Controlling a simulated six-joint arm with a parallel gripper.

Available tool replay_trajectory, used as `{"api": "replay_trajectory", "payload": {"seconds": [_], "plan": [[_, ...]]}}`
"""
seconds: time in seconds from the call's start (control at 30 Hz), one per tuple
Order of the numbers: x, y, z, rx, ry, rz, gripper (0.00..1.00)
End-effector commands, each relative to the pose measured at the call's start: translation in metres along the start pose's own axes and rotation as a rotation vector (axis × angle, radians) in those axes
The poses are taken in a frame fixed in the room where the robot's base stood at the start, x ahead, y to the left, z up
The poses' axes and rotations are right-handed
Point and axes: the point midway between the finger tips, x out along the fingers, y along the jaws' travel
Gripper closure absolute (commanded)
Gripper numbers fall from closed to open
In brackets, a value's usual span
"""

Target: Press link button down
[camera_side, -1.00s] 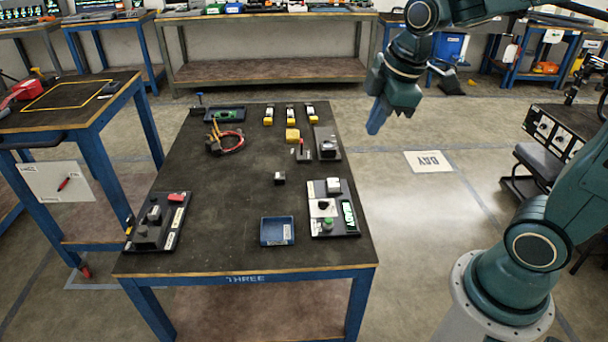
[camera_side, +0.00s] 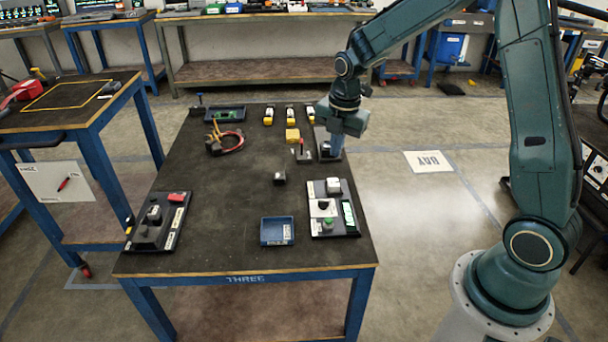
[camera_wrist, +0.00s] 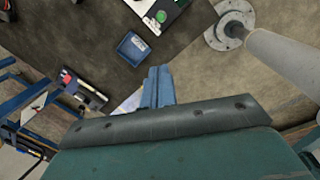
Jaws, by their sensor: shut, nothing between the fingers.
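My gripper (camera_side: 336,150) is shut and empty, with its blue fingers pointing down at the right edge of the table. In the side view it overlaps a small dark panel and hides part of it; I cannot tell whether it touches. The shut fingers (camera_wrist: 158,84) also show in the wrist view. A control panel (camera_side: 320,232) lies at the table's front right, with a white block, a dark knob, a green button (camera_side: 328,223) and a lit green display. Part of this panel shows at the top of the wrist view. I cannot read which button is labelled link.
A blue tray (camera_side: 277,231) sits left of the control panel. Another panel (camera_side: 146,234) with a red part lies front left.

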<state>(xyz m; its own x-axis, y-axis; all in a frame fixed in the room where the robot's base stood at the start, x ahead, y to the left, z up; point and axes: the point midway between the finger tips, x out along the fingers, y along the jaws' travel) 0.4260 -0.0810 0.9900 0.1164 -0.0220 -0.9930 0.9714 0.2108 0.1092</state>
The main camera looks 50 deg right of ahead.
Motion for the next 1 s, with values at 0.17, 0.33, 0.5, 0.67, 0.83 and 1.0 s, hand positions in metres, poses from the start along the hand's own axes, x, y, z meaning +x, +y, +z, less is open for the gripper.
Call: {"api": "replay_trajectory", "payload": {"seconds": [0.17,0.33,0.5,0.67,0.83,1.0], "plan": [[0.036,0.007,0.012,-0.159,0.016,-0.033,1.0],[0.071,0.011,0.022,-0.315,0.036,-0.061,1.0],[0.102,0.012,0.03,-0.45,0.056,-0.079,1.0],[0.121,0.012,0.034,-0.534,0.07,-0.09,1.0],[0.129,0.011,0.036,-0.571,0.076,-0.093,1.0],[0.13,0.011,0.036,-0.576,0.076,-0.093,1.0]]}}
